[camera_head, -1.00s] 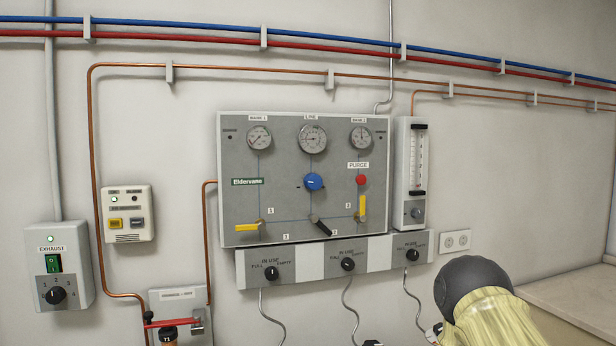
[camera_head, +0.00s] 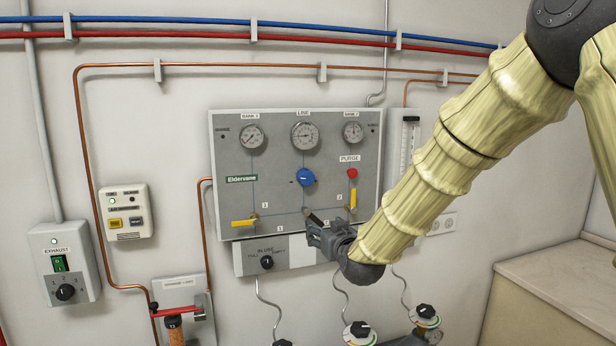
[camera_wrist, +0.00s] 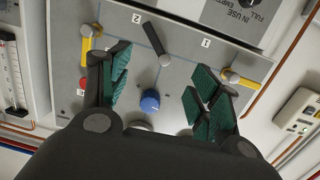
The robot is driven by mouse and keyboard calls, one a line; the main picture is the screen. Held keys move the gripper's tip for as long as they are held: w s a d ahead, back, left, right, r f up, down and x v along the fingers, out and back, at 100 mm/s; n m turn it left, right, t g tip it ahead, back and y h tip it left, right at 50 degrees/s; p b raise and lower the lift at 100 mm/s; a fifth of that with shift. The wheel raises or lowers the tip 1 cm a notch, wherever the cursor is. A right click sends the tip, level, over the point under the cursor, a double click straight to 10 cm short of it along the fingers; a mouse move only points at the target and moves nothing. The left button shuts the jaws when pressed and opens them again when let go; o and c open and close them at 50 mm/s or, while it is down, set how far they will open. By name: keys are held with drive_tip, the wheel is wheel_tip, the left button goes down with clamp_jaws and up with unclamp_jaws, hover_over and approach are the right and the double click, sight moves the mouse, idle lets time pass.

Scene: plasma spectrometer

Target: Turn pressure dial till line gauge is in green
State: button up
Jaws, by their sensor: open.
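The blue pressure dial (camera_head: 305,177) sits in the middle of the grey panel (camera_head: 230,150), below the round LINE gauge (camera_head: 304,136). The gauge's needle and colour zones are too small to read. My gripper (camera_head: 318,232) is in front of the panel's lower edge, below the dial and near the black lever (camera_head: 313,215). In the wrist view, which shows the panel upside down, the blue dial (camera_wrist: 150,101) lies between my spread fingers (camera_wrist: 160,78). The fingers are empty and appear apart from the dial.
Yellow levers (camera_head: 243,222) and (camera_head: 353,197) flank the black lever. A red PURGE button (camera_head: 352,173) is right of the dial. My arm covers part of the flow meter (camera_head: 408,140) and the lower strip of knobs (camera_head: 267,262).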

drive_tip(key=t+p, duration=0.1)
drive_tip(key=t, duration=0.1)
approach(308, 179)
drive_tip(key=shift+n+y, duration=0.3)
drive_tip(key=shift+y, duration=0.1)
drive_tip(key=p+x, duration=0.4)
drive_tip(key=x, duration=0.4)
drive_tip(key=shift+d, duration=0.15)
drive_tip(key=shift+p+x, duration=0.6)
drive_tip(key=shift+x, duration=0.3)
drive_tip(key=shift+f, duration=0.15)
drive_tip(key=c, duration=1)
